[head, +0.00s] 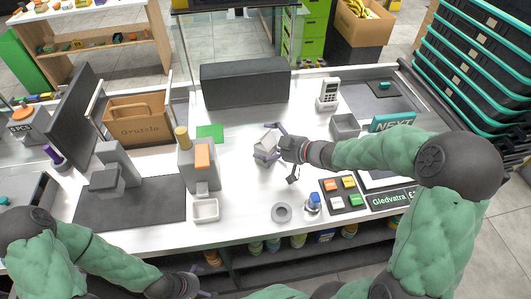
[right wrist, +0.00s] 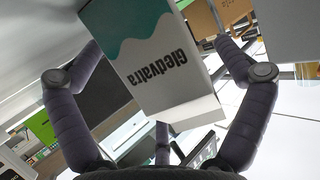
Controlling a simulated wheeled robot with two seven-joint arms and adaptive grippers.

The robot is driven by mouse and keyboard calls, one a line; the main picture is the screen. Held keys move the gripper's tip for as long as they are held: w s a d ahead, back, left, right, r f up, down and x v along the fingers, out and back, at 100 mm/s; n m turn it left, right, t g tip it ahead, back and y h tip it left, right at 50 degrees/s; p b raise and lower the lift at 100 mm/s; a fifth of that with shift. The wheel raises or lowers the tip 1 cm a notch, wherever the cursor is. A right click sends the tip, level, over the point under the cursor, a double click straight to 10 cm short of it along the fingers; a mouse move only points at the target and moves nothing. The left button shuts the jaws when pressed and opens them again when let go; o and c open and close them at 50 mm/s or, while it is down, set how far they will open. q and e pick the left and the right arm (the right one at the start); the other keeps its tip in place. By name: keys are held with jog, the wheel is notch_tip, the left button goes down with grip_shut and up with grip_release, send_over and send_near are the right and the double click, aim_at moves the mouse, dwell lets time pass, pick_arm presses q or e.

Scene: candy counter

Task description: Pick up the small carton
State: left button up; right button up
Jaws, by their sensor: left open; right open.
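The small carton (head: 267,141) is a white box standing on the white counter near the middle of the head view. In the right wrist view the carton (right wrist: 155,62) shows a teal wavy band and the word "Gledvatra". My right gripper (head: 268,143) is open, with its purple-grey fingers on either side of the carton; I cannot tell whether they touch it. My left gripper (head: 200,283) is open, low at the front edge of the counter and away from the carton.
A dark box (head: 245,83) stands behind the carton. A card terminal (head: 328,94) and a grey bin (head: 345,126) are to its right. A grey dispenser (head: 200,165) and a paper bag (head: 140,119) are to its left. A grey ring (head: 282,211) and a keypad (head: 343,194) lie in front.

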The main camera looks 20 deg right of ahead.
jog(key=c, duration=1.7)
jog(key=shift+r, duration=0.1)
jog(key=shift+c, duration=0.2)
